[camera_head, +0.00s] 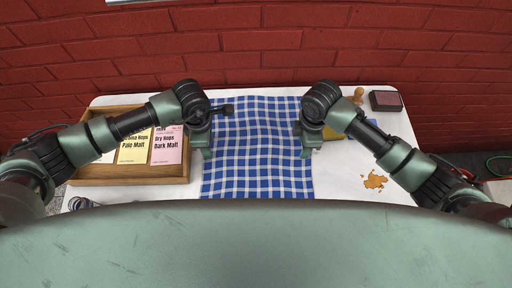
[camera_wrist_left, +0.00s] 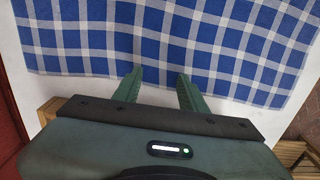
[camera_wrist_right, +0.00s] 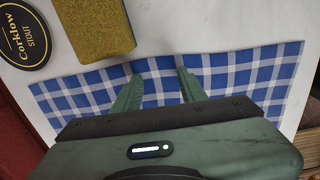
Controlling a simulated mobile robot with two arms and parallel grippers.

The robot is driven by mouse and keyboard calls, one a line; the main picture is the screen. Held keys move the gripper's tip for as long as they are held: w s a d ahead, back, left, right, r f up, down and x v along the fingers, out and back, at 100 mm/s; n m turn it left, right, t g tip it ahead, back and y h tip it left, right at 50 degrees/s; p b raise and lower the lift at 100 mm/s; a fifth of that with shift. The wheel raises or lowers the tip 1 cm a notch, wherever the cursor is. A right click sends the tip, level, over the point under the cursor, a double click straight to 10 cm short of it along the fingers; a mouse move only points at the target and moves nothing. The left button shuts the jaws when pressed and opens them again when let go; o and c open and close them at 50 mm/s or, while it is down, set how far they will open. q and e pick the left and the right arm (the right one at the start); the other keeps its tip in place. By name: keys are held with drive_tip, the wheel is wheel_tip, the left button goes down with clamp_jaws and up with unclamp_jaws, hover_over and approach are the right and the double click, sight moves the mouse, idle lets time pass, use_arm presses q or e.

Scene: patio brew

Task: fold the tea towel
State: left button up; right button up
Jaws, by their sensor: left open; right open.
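The tea towel (camera_head: 256,150) is a blue and white checked cloth. It lies spread out on the white table, running from the back to near the front edge. My left gripper (camera_head: 207,154) is open over its left edge; in the left wrist view the open fingers (camera_wrist_left: 158,88) point at the near edge of the towel (camera_wrist_left: 180,40). My right gripper (camera_head: 306,153) is open over its right edge; in the right wrist view the open fingers (camera_wrist_right: 160,84) are over the towel (camera_wrist_right: 220,75). Whether the fingertips touch the cloth I cannot tell.
A wooden tray (camera_head: 130,182) with labelled malt and hops packets stands at the left. A yellow sponge (camera_wrist_right: 98,28) and a round black Corklow Stout coaster (camera_wrist_right: 22,35) lie beside the right gripper. A brown spill (camera_head: 374,181) and a dark box (camera_head: 386,101) are at the right.

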use_arm(q)
drive_tip(key=shift+f, duration=0.1)
clamp_jaws()
use_arm(e)
drive_tip(key=shift+f, duration=0.15)
clamp_jaws()
